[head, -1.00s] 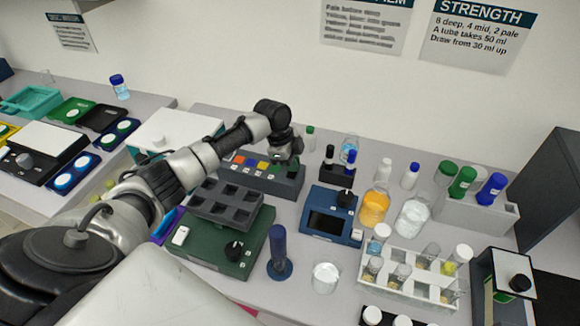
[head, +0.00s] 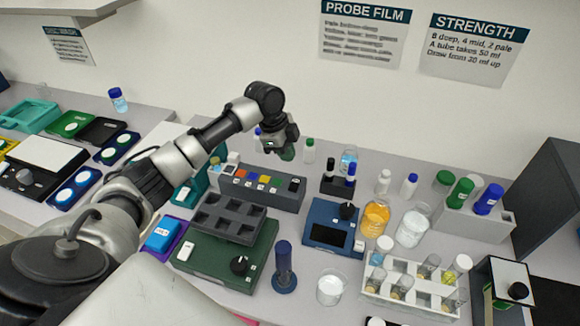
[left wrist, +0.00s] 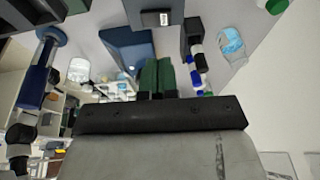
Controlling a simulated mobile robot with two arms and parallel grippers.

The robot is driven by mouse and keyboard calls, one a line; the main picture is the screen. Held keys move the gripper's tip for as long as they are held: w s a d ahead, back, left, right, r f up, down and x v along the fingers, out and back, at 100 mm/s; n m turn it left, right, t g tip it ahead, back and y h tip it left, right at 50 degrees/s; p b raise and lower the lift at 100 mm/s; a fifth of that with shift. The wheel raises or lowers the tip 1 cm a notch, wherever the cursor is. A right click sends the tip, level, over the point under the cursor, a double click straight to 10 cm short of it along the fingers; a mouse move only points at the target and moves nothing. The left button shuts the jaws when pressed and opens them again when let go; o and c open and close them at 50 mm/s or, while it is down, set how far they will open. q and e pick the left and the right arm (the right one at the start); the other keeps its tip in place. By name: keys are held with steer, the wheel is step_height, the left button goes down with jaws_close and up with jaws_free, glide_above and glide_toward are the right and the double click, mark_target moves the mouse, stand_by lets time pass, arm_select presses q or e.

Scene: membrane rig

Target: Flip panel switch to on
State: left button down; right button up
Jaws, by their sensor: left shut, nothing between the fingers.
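The dark grey panel box (head: 262,191) stands at the back middle of the bench. Its top carries a row of coloured squares and, at the right end, a small black part (head: 294,184) that may be the switch; its on or off position is too small to tell. My left gripper (head: 287,154), with green fingers, is in the air above and behind the panel's right end, apart from it. The fingers also show in the left wrist view (left wrist: 157,76), side by side, shut and empty. Part of a dark box with a white label (left wrist: 163,18) shows there. My right gripper is out of view.
A green device (head: 218,262) carrying a dark grey rack (head: 228,219) stands in front of the panel. To the right are a blue device (head: 331,222), a black holder with small bottles (head: 338,184), and an orange-filled flask (head: 376,217).

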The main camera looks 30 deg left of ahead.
arm_select(q)
steer(key=shift+b+v, duration=0.45)
steer(key=shift+v, duration=1.9)
steer(key=shift+d, duration=0.1)
